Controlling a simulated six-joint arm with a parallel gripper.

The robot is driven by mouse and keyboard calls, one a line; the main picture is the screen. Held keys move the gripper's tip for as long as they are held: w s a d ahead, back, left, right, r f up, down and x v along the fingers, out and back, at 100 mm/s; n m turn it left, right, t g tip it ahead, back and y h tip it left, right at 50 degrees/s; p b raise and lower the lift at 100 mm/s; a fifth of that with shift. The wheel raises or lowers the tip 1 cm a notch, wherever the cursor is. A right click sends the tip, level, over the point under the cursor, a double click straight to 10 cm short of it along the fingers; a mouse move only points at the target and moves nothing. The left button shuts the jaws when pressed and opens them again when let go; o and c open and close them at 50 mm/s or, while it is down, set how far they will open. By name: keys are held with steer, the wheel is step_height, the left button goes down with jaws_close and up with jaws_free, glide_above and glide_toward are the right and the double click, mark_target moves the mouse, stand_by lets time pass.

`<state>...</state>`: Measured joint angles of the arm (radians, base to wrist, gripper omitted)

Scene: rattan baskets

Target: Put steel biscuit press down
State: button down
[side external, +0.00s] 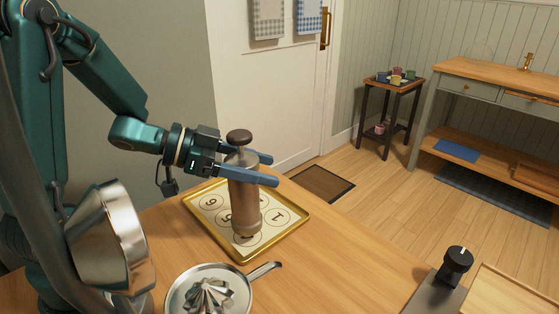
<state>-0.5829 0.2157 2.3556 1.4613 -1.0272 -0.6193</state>
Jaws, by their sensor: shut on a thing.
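The steel biscuit press (244,200) is an upright brownish metal cylinder with a dark round knob on top. My gripper (268,169) is shut on its upper part, with one blue finger on each side. The press is over a gold-rimmed tray (299,221) with numbered circles on a cream surface. Its lower end covers part of the circles near the tray's front. I cannot tell whether its base touches the tray or hangs just above it.
A steel pan (177,298) holding metal pieces stands in front of the tray. A large steel bowl (107,240) is at the left. A black-knobbed device (455,267) and a wooden board (508,294) are at the right. The wooden table (345,258) is clear between them.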

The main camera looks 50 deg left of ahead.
steer(key=shift+f, duration=1.35)
steer(key=shift+f, duration=0.15)
steer(key=shift+c, duration=0.2)
jaws_free()
steer(key=shift+s+a+r, duration=0.25)
steer(key=shift+r, duration=0.05)
steer(key=v, duration=0.7)
steer(key=shift+d, duration=0.1)
